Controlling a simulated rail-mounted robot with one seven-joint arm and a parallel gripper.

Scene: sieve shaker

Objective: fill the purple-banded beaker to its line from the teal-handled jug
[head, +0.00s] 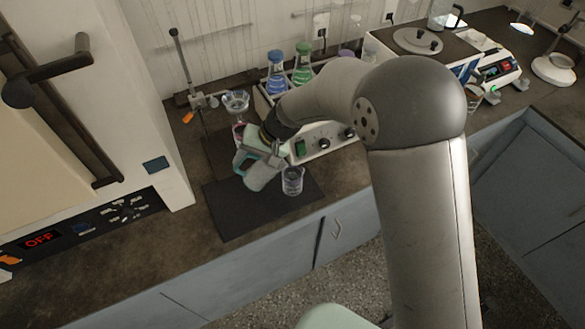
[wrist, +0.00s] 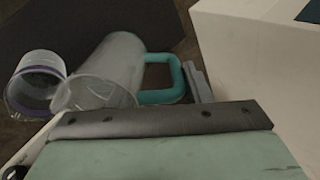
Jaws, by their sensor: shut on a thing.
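The teal-handled jug (head: 264,174) is clear and held above the dark mat, and it looks tilted. Its teal handle (wrist: 165,80) shows in the wrist view, with the grey finger of my gripper (wrist: 197,80) beside it. In the head view my gripper (head: 266,150) is shut on the jug at its handle side. The purple-banded beaker (head: 292,181) stands upright on the mat, just right of the jug. In the wrist view the beaker (wrist: 35,88) is left of the jug's mouth, close to it. I cannot make out the fill line or liquid level.
The dark mat (head: 235,216) lies near the counter's front edge. Behind stand a clamp stand (head: 184,75), a glass funnel (head: 237,102), and a blue flask (head: 276,80) and green flask (head: 302,70) by a control box (head: 322,143). An oven (head: 100,200) borders the left.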

